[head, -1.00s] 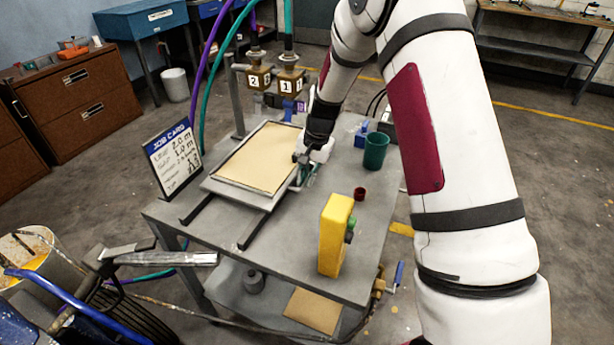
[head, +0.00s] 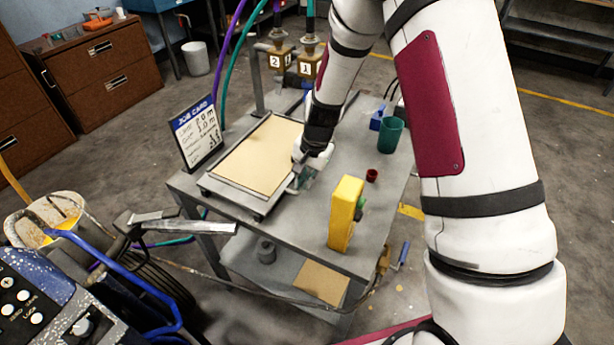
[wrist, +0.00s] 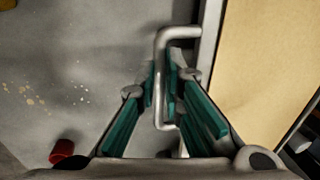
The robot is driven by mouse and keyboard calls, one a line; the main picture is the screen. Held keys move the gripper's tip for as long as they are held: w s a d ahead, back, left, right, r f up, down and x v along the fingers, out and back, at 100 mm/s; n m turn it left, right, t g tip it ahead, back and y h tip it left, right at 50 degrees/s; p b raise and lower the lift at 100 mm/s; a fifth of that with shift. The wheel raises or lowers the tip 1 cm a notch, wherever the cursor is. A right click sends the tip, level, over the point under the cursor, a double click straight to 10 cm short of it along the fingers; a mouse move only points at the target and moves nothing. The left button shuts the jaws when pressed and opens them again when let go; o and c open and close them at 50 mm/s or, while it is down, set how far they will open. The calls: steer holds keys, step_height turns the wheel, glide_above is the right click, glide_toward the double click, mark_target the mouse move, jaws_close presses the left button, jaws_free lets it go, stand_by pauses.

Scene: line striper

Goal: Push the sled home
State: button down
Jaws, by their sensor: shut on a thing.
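The sled (head: 229,198) is a flat grey frame on the grey table, with a tan sheet (head: 255,157) lying on it. It sits at the table's front left, over its rails, which are mostly covered. In the wrist view the sled's edge (wrist: 209,45) and tan sheet (wrist: 265,70) fill the right side. My gripper (head: 300,178) is at the sled's right side. In the wrist view its teal-padded fingers (wrist: 161,82) are shut on the sled's bent metal handle (wrist: 162,45). The head view mostly hides the handle behind my gripper.
A job card (head: 196,132) stands left of the sled. Two numbered nozzle blocks (head: 281,60) hang behind it. A yellow box (head: 345,213) stands at the table's front right. A red cup (head: 371,175) and green cup (head: 390,134) stand to the right.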

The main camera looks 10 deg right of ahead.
steer(key=c, duration=1.7)
jaws_free()
steer(key=shift+s+a+f, duration=0.1)
steer(key=shift+s+a, duration=0.15)
steer(key=shift+w, duration=0.1)
steer(key=shift+d+r, duration=0.15)
steer(key=shift+r, duration=0.4)
steer(key=r, duration=0.3)
steer(key=s+d+r, duration=0.1)
steer(key=r, duration=0.6)
steer(key=shift+s+d+r, duration=0.2)
steer(key=shift+s+r, duration=0.05)
steer(key=shift+r, duration=0.15)
